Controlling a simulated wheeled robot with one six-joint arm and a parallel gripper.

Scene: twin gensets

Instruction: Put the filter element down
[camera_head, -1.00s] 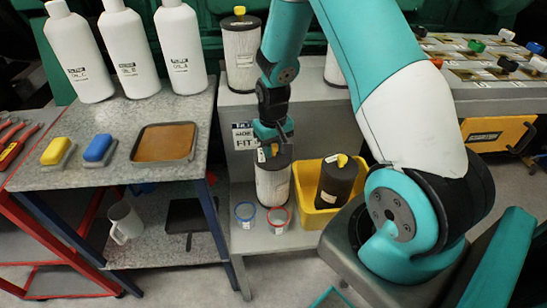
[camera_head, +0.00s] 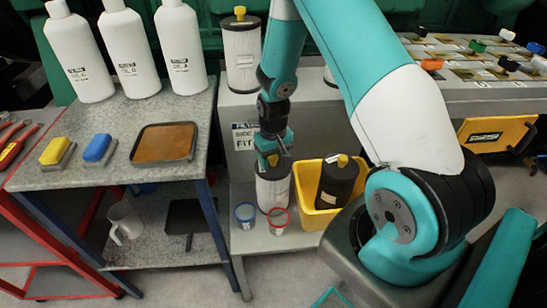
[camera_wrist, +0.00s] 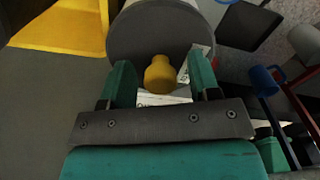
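The filter element (camera_head: 272,190), a white pleated cylinder with a dark cap, stands upright on the low grey shelf, behind the blue and red rings. Its dark cap (camera_wrist: 160,30) and yellow knob (camera_wrist: 160,75) show in the wrist view. My gripper (camera_head: 274,160) is directly above it, pointing down. In the wrist view my gripper (camera_wrist: 161,82) has its fingers apart, one on each side of the knob, with gaps visible between knob and fingers. The arm and gripper hide part of the cap in the head view.
A yellow bin (camera_head: 312,206) holding a dark filter (camera_head: 337,182) is close on the right. A blue-rimmed cup (camera_head: 245,215) and a red-rimmed cup (camera_head: 278,220) stand in front. Another white filter (camera_head: 242,55) stands on the upper ledge. A workbench (camera_head: 110,168) is at left.

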